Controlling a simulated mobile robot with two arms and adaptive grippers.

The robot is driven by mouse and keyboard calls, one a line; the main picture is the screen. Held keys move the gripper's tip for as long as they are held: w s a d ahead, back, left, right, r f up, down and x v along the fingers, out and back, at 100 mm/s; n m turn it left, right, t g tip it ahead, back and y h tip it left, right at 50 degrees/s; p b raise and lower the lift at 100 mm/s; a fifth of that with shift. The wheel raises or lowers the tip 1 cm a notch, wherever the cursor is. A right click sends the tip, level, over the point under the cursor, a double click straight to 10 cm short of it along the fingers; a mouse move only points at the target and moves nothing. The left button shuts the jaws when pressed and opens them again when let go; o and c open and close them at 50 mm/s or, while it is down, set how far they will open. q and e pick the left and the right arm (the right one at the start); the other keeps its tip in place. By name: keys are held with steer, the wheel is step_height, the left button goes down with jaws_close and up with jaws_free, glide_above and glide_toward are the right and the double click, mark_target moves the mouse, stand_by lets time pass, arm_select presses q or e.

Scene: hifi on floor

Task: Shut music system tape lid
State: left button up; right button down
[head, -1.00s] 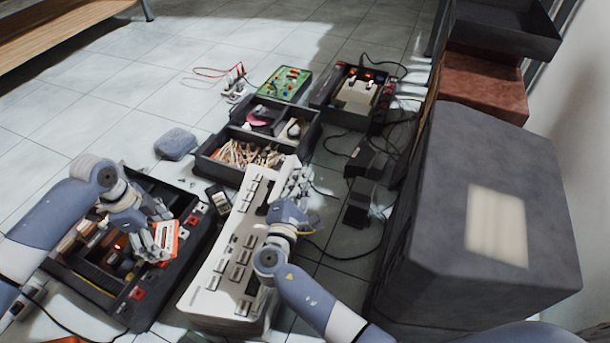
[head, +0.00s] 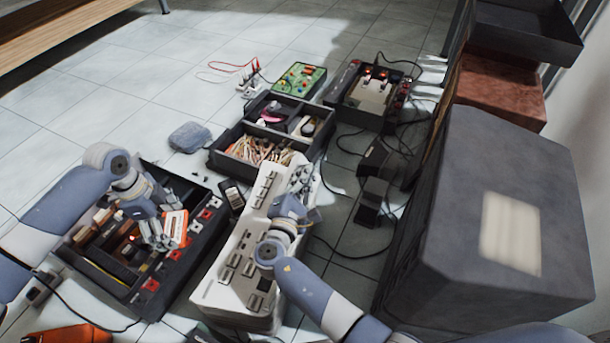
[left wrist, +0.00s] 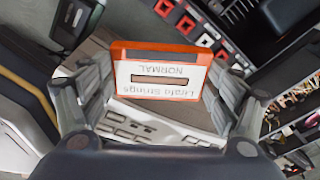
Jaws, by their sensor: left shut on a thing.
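The music system (head: 228,292) is a long white unit with rows of buttons, lying on the tiled floor at lower centre. Its light body and buttons also show in the left wrist view (left wrist: 165,126), behind the held cassette. The tape lid cannot be made out clearly.
The open black box (head: 110,282) with small items lies left. A divided tray (head: 228,142) with cables, a green circuit board (head: 298,80) and another device (head: 364,101) lie behind. A large dark cabinet (head: 480,220) stands right. Clear floor is at upper left.

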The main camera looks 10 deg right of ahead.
steer(key=c, duration=1.7)
jaws_free()
steer(key=shift+s+a+f, duration=0.1)
steer(key=shift+a+f, duration=0.05)
steer(key=shift+a, duration=0.1)
steer(key=shift+d, duration=0.1)
steer(key=v, duration=1.2)
steer(key=shift+r, duration=0.25)
